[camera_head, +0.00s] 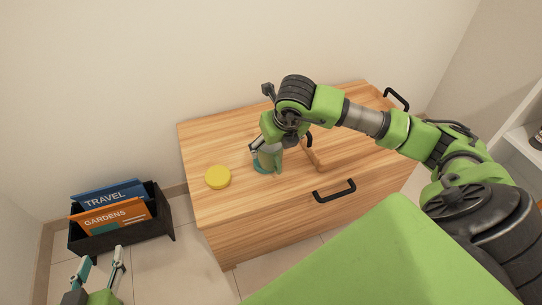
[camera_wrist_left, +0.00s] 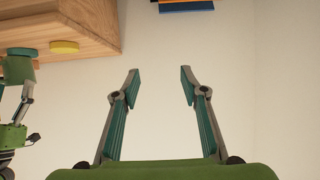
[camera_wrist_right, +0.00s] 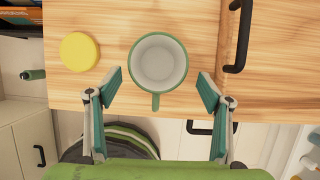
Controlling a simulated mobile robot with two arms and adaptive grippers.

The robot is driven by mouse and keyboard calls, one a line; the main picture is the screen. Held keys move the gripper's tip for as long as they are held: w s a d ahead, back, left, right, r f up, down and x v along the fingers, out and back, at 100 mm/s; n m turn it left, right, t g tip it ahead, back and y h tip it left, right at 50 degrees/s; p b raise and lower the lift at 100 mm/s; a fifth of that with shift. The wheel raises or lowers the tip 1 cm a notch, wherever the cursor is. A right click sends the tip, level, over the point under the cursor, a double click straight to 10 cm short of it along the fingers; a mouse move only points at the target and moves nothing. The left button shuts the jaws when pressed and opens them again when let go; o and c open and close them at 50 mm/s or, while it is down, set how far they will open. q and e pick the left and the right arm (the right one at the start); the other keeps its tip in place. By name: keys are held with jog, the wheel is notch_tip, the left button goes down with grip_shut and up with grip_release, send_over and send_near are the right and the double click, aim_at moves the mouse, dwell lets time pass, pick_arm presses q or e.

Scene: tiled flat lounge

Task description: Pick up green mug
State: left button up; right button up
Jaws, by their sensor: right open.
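The green mug (camera_wrist_right: 158,62) stands upright on the wooden chest top in the right wrist view. Its inside is white and its handle points toward my right gripper. My right gripper (camera_wrist_right: 153,92) is open, with one finger on each side of the mug's handle side; the fingers appear apart from the mug. In the head view my right gripper (camera_head: 267,157) hangs over the chest and hides most of the mug. My left gripper (camera_head: 100,265) is open and empty at the lower left of the head view, off the chest.
A yellow disc (camera_head: 217,177) lies on the chest (camera_head: 210,212), left of the mug. A black box (camera_head: 160,222) with books stands on the tiled floor at left. Bare chest top lies at the far left.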

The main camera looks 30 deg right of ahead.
jog(key=x, duration=0.2)
jog(key=b+x, duration=0.1)
jog(key=x, duration=0.2)
jog(key=shift+a, duration=0.15)
jog(key=shift+f, duration=0.1)
pick_arm(q)
jog(key=w+d+r+t+h, duration=0.1)
jog(key=w+r+t, duration=0.2)
jog(key=r, duration=0.4)
jog(key=shift+d+r+t, duration=0.3)
jog(key=shift+d+t, duration=0.1)
jog(key=shift+t, duration=0.1)
pick_arm(e)
jog(key=shift+w, duration=0.1)
jog(key=c, duration=1.5)
